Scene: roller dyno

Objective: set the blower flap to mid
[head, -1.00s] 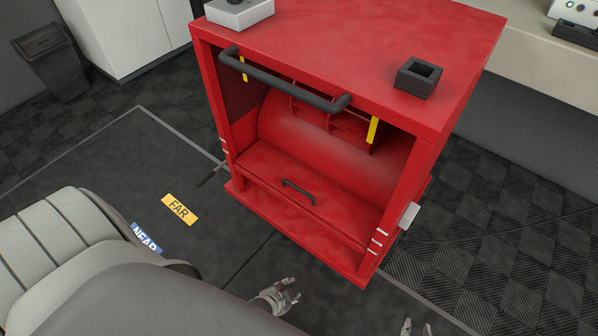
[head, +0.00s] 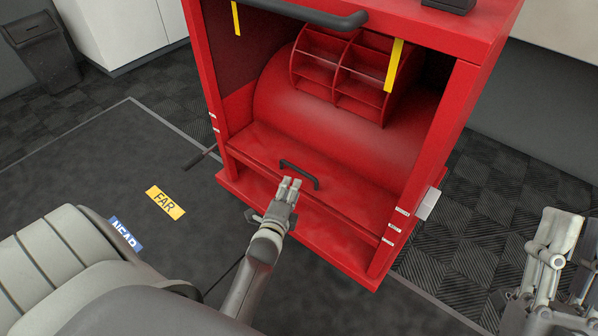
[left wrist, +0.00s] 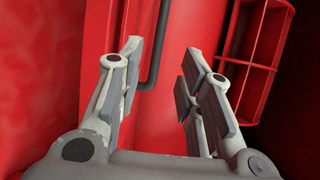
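The red blower cabinet (head: 480,40) stands ahead in the head view. Its red flap (head: 245,140) is a sloped panel below the drum, with a black bar handle (head: 300,172). White marks (head: 394,226) line the right post; the mark lettering is too small to read.
A thick black bar (head: 310,14) crosses the cabinet's upper front. Yellow strips (head: 394,65) hang near a red slotted grid on the drum (head: 310,105). A dark rod (head: 200,158) sticks out at left. A grey seat (head: 60,250) fills the lower left. The floor at right is open.

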